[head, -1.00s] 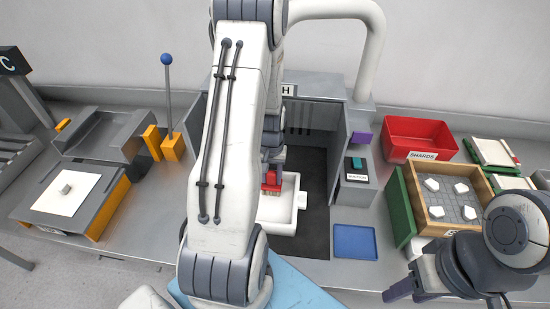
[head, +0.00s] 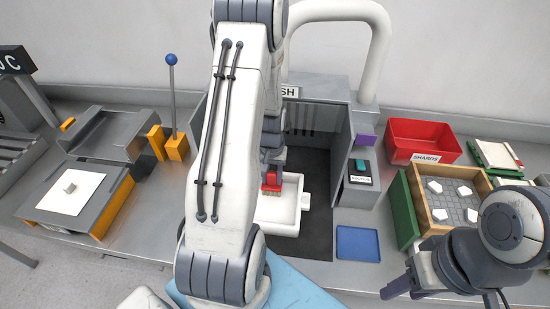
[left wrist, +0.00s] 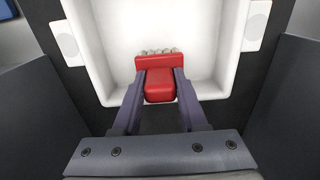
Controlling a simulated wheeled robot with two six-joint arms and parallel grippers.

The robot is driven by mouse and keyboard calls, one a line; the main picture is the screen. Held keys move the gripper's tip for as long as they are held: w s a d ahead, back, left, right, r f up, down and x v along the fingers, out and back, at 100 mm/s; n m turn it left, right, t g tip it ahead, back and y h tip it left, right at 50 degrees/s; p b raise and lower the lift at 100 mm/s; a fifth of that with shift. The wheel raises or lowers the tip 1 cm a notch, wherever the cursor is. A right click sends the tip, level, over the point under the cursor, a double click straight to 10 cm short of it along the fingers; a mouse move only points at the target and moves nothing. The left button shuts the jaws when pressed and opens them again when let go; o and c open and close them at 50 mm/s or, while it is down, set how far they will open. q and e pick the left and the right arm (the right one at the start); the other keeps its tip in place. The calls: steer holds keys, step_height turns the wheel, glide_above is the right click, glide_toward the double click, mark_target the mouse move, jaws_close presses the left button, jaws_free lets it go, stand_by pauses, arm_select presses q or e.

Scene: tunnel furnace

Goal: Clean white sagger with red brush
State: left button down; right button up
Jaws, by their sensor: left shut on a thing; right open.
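The white sagger (head: 276,221) is a shallow square tray with side lugs on the dark floor of the booth. It also shows in the left wrist view (left wrist: 110,40), with its inside bare and pale. The red brush (head: 271,184) has light bristles. My left gripper (left wrist: 160,85) is shut on the brush's red handle (left wrist: 158,86). The brush head is over the inside of the sagger, bristles toward it; I cannot tell whether they touch. My left arm hides the sagger's left part in the head view. My right gripper (head: 405,288) is open at the lower right, apart from the sagger.
A blue tray (head: 358,243) lies right of the booth mat. A red shards bin (head: 421,141) and a wooden crate (head: 440,228) with white pieces stand at the right. The booth's grey walls (head: 343,160) bound the space around the sagger. A grey press-like station (head: 103,135) stands left.

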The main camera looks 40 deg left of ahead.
mark_target(276, 174)
arm_select(q)
steer(key=r+p, duration=0.1)
steer(key=d+r+p, duration=0.1)
steer(key=r, duration=0.1)
steer(key=shift+w, duration=0.2)
steer(key=shift+s+r, duration=0.1)
steer(key=shift+r, duration=0.25)
steer(key=shift+r+p, duration=0.7)
steer(key=shift+p, duration=0.25)
steer(key=shift+r+p, duration=1.3)
steer(key=shift+r, duration=0.3)
steer(key=shift+f, duration=0.1)
